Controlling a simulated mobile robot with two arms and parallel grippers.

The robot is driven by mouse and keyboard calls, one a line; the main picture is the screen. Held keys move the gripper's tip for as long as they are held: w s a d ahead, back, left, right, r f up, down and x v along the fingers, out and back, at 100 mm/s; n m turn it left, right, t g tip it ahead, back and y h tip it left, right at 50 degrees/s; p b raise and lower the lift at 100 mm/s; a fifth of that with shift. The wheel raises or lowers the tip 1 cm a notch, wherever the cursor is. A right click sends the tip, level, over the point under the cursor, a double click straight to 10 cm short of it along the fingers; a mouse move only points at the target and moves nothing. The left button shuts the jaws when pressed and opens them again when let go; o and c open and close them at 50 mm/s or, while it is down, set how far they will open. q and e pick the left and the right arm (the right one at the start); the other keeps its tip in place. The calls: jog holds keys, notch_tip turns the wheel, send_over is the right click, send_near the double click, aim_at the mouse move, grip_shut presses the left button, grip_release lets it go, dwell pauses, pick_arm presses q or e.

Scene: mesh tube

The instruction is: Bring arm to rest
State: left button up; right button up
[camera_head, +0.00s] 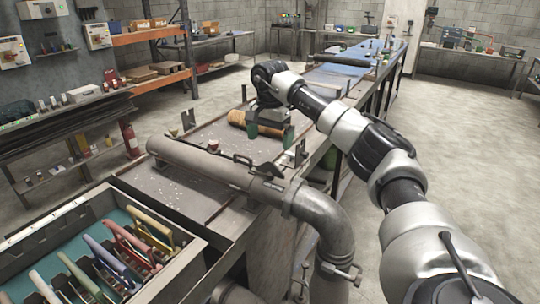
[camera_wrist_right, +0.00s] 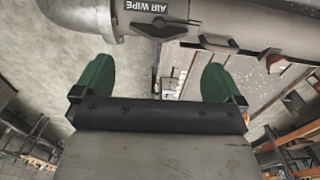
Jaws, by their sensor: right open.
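My right arm comes in from the right in the head view and reaches over the workbench (camera_head: 165,195). My right gripper (camera_head: 268,131) hangs above the bench top beside an orange-brown mesh tube (camera_head: 237,118). Its two green fingers are apart. In the right wrist view the green fingers (camera_wrist_right: 157,80) are spread wide with nothing between them. A grey pipe (camera_wrist_right: 240,20) with an "AIR WIPE" label lies beyond the fingertips. My left gripper is in neither view.
The grey pipe (camera_head: 215,168) crosses the bench and bends down at its front edge. A tool drawer (camera_head: 205,262) with coloured-handled pliers is at the near left. Orange shelving (camera_head: 150,35) stands behind. The floor (camera_head: 450,130) at right is clear.

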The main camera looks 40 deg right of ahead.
jog(key=shift+r, duration=0.75)
